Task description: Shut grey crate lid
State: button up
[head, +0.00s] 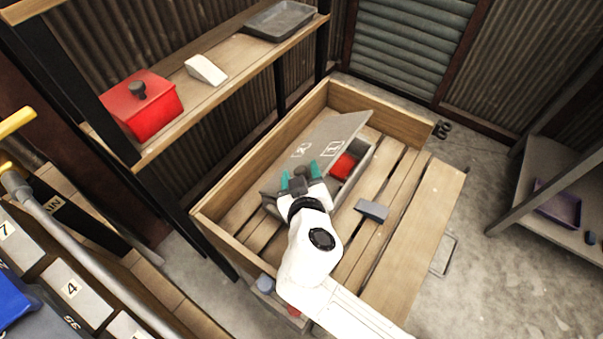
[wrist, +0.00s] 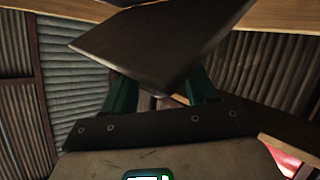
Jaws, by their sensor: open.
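The grey crate (head: 364,168) sits in a wooden, plank-floored box. Its grey lid (head: 332,140), with white markings, stands tilted partly open, and a red thing (head: 343,167) shows inside. My gripper (head: 299,174) has its teal fingers apart, at the near end of the lid. In the wrist view a dark panel (wrist: 165,45), likely the lid, lies across the space ahead of my gripper (wrist: 163,82). I cannot tell whether the fingers touch it. My arm hides part of the crate's near side.
A small grey-blue block (head: 372,210) lies on the planks right of the crate. The wooden box (head: 232,187) has raised sides. A shelf (head: 225,77) at left holds a red box (head: 142,106), a white wedge (head: 206,70) and a dark tray (head: 279,20).

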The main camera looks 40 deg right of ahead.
jog(key=v, duration=1)
jog(key=shift+s+a+r, duration=0.15)
jog(key=shift+s+r, duration=0.05)
jog(key=shift+s, duration=0.15)
